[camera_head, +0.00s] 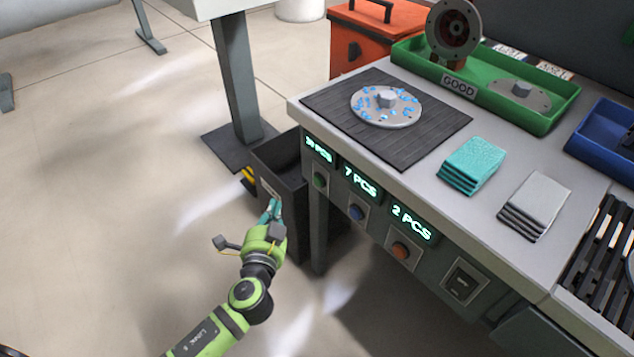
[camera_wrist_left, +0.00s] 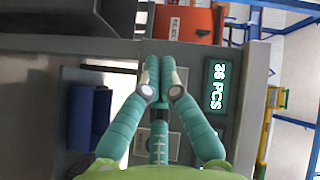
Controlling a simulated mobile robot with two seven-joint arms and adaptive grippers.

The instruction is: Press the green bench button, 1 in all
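The green button (camera_head: 320,180) sits on the bench's front panel, under the leftmost lit display (camera_head: 318,149), in the head view. My left gripper (camera_head: 270,208) is to the left of it and a little lower, apart from it in the picture, pointing up toward the bench. Its teal fingers are drawn together with nothing between them. In the left wrist view the closed fingers (camera_wrist_left: 160,75) point at the panel beside a display reading 36 PCS (camera_wrist_left: 219,87). The green button is not visible there; the fingers cover part of the panel. My right gripper is in neither view.
A blue button (camera_head: 356,212) and an orange button (camera_head: 400,250) sit further right on the panel. A dark bin (camera_head: 285,175) stands behind my left gripper. On the bench lie a dark mat (camera_head: 335,97), teal cloths (camera_head: 472,165) and a green GOOD tray (camera_head: 420,65).

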